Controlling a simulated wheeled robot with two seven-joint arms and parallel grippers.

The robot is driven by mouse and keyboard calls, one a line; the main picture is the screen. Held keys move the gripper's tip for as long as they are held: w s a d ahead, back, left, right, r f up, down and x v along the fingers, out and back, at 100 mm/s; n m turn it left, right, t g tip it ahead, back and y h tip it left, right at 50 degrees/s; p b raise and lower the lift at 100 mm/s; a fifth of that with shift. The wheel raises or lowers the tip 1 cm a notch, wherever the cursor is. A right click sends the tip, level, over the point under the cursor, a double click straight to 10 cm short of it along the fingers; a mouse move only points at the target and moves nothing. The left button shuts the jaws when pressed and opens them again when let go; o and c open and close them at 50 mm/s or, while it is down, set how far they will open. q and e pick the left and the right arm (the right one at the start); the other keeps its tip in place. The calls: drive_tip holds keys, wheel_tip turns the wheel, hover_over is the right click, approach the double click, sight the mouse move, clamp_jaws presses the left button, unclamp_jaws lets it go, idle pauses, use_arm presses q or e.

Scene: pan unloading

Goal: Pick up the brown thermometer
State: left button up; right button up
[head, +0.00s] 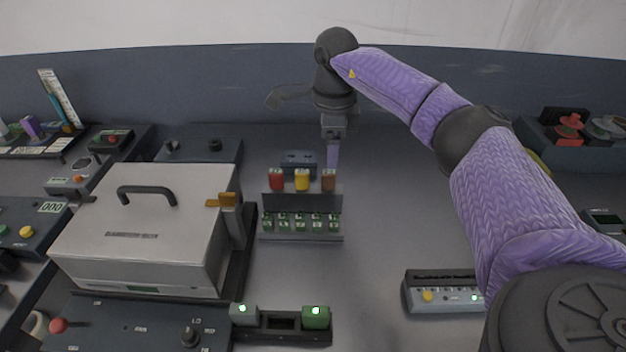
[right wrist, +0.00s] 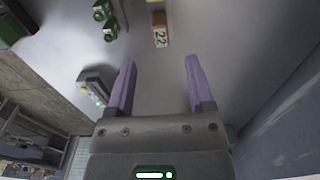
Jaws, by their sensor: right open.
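The brown thermometer (head: 328,180) stands upright at the right end of a small dark rack (head: 303,226), beside a yellow one (head: 302,180) and a red one (head: 277,180). My right gripper (head: 333,158) hangs above and behind the rack, close to the brown thermometer in the picture but apart from it. In the right wrist view its purple fingers (right wrist: 158,85) are spread with nothing between them. A brown-topped block marked 22 (right wrist: 160,37) lies beyond the fingertips; I cannot tell for sure that it is the brown thermometer. My left gripper is not in view.
A white lidded box (head: 150,225) with a black handle stands left of the rack. A dark block with green lights (head: 280,321) is in front, and a grey control box (head: 440,292) is at the right. The grey table is clear between the rack and that box.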

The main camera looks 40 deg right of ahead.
sight(329, 172)
drive_tip(key=f, duration=0.3)
drive_tip(key=f+b, duration=0.1)
drive_tip(key=f, duration=0.2)
drive_tip(key=shift+w+a+f, duration=0.1)
drive_tip(key=shift+w, duration=0.1)
drive_tip(key=shift+f+b, duration=0.3)
drive_tip(key=shift+f, duration=0.15)
drive_tip(key=shift+c, duration=0.3)
clamp_jaws()
